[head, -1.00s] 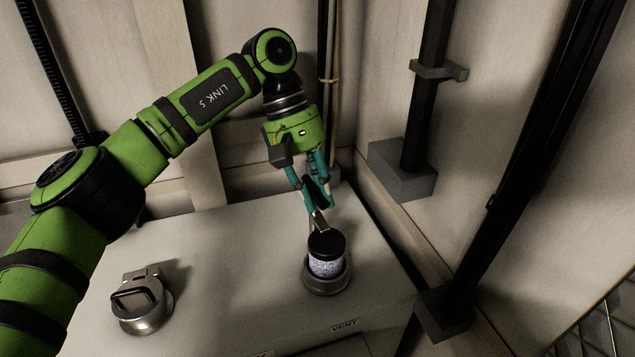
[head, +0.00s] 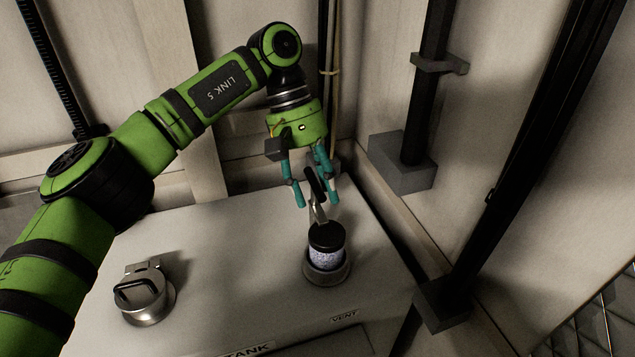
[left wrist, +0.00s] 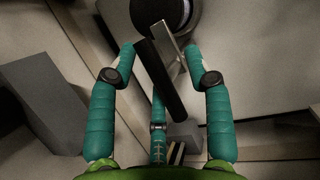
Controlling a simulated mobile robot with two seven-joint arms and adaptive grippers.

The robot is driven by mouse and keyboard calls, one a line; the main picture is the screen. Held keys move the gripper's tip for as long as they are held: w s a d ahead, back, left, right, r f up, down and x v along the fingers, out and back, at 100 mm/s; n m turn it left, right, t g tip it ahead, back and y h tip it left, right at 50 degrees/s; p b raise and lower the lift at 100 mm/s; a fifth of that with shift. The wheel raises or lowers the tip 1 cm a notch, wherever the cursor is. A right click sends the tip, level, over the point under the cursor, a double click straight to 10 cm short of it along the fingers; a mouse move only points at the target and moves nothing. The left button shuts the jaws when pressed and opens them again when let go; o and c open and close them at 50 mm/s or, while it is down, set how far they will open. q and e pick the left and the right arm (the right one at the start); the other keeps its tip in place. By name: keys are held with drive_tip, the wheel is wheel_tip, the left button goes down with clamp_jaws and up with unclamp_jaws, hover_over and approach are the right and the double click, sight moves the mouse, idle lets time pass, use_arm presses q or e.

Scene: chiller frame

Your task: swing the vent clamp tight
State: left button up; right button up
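The vent clamp's black-gripped lever (head: 313,184) stands up on a bright metal arm (head: 318,213) behind the vent's black cap (head: 326,238). The cap tops a speckled pale cylinder in a metal ring (head: 326,275), above the VENT label (head: 344,316). My left gripper (head: 316,199) is open over the lever, with teal fingers on either side of it. In the left wrist view, the black grip (left wrist: 160,80) runs slanted between the spread fingers of the gripper (left wrist: 160,70), with gaps to the two outer fingers. Contact with the third finger cannot be told. My right gripper is not in view.
A metal cap with a folded black handle (head: 146,293) sits at the left of the pale box top (head: 230,260). A TANK label (head: 248,350) is at the front edge. A wall and a dark post with a grey block (head: 402,163) stand close at the right.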

use_arm(q)
drive_tip(key=v, duration=0.7)
drive_tip(key=shift+r, duration=0.3)
drive_tip(key=shift+w+a, duration=0.1)
